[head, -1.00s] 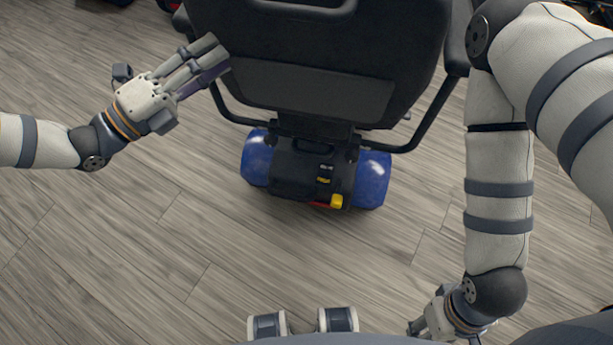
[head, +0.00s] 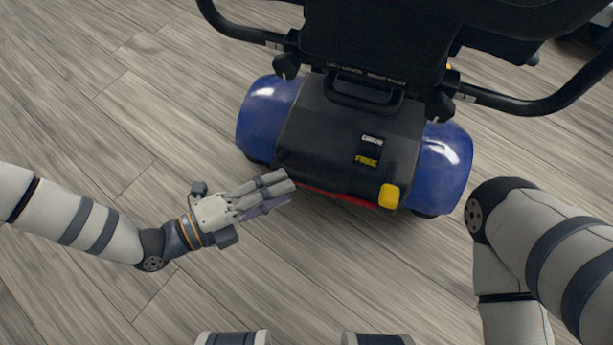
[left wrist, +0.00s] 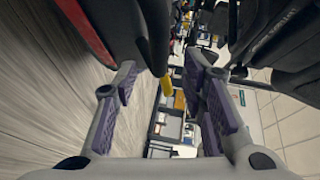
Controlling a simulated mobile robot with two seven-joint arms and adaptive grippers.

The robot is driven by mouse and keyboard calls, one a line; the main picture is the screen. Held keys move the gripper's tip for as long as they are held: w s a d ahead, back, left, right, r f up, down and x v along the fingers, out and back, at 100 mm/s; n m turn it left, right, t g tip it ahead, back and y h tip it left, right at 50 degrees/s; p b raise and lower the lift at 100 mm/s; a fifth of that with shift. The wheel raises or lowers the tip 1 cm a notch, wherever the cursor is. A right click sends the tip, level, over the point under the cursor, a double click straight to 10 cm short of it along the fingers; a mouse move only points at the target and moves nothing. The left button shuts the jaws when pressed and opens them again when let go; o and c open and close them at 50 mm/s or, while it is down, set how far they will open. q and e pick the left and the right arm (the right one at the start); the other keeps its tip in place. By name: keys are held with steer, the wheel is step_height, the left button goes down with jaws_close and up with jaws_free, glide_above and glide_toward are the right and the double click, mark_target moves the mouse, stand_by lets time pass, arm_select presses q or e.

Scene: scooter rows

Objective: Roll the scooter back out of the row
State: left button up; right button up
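The scooter's rear fills the upper middle of the head view, with a black rear cover (head: 310,130), glossy blue fenders (head: 262,112) and a red strip low at the back. A yellow lever (head: 389,195) sticks out at the cover's lower right, below a label that reads FREE (head: 367,161). The black seat (head: 375,40) and its side bars are above. My left gripper (head: 288,190) is by the cover's lower left edge, left of the lever. My right gripper is out of view.
Grey wood-plank floor (head: 110,110) is clear to the left of and behind the scooter. A dark object (head: 585,50) stands at the upper right. The left wrist view shows pale tiles (left wrist: 295,130) and cluttered furniture farther off.

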mark_target(301, 182)
arm_select(q)
steer(key=b+x, duration=0.1)
steer(key=x, duration=0.5)
steer(key=shift+w+d, duration=0.1)
steer(key=shift+d, duration=0.1)
jaws_close()
